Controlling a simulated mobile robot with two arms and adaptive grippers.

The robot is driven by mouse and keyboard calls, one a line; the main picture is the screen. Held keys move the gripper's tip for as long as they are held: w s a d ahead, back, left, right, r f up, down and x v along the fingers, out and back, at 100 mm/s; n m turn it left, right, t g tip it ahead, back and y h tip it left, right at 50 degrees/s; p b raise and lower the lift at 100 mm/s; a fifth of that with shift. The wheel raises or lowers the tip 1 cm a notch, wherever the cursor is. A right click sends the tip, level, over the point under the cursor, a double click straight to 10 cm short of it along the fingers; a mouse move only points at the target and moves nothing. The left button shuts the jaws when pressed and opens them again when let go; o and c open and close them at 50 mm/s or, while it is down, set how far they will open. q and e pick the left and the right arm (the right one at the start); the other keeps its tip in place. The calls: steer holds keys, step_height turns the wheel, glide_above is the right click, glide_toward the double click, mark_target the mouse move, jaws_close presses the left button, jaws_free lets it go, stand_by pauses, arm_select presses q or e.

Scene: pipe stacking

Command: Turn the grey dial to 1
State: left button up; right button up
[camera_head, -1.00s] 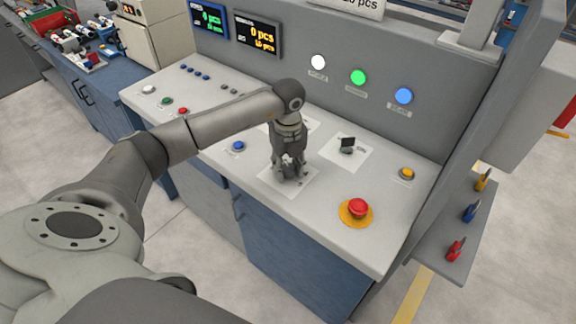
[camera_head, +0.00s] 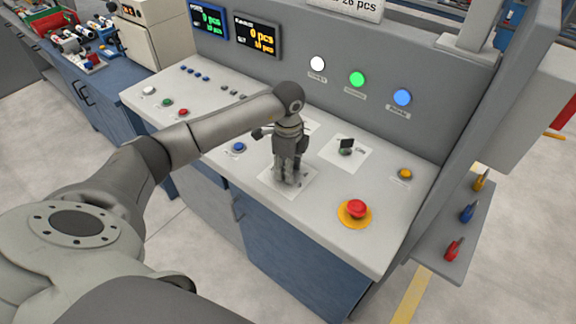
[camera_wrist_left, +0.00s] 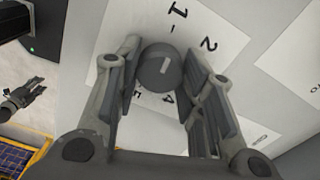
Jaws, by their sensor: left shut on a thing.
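The grey dial (camera_wrist_left: 157,72) is round with a short white mark and sits on a white numbered sheet (camera_wrist_left: 120,40). In the left wrist view the digits 1, 2 and 4 are legible around it; the 1 and a tick lie above the dial. The white mark lies roughly along a line between the 1 and the 4. My left gripper (camera_wrist_left: 163,92) points down with its fingers on either side of the dial, shut on it. In the head view this gripper (camera_head: 287,181) hides the dial. My right gripper is not identifiable.
A dark switch (camera_head: 346,146) on its own sheet stands right of my left gripper. A red mushroom button (camera_head: 355,209) on a yellow base is nearer the front edge. A blue button (camera_head: 238,147) is to the left, a yellow one (camera_head: 405,173) to the right.

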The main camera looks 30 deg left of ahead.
arm_select(q)
steer(key=shift+n, duration=0.4)
steer(key=shift+c, duration=0.2)
steer(key=o, duration=1)
steer(key=shift+o, duration=0.2)
step_height(320, 180, up, 12)
stand_by(0.3)
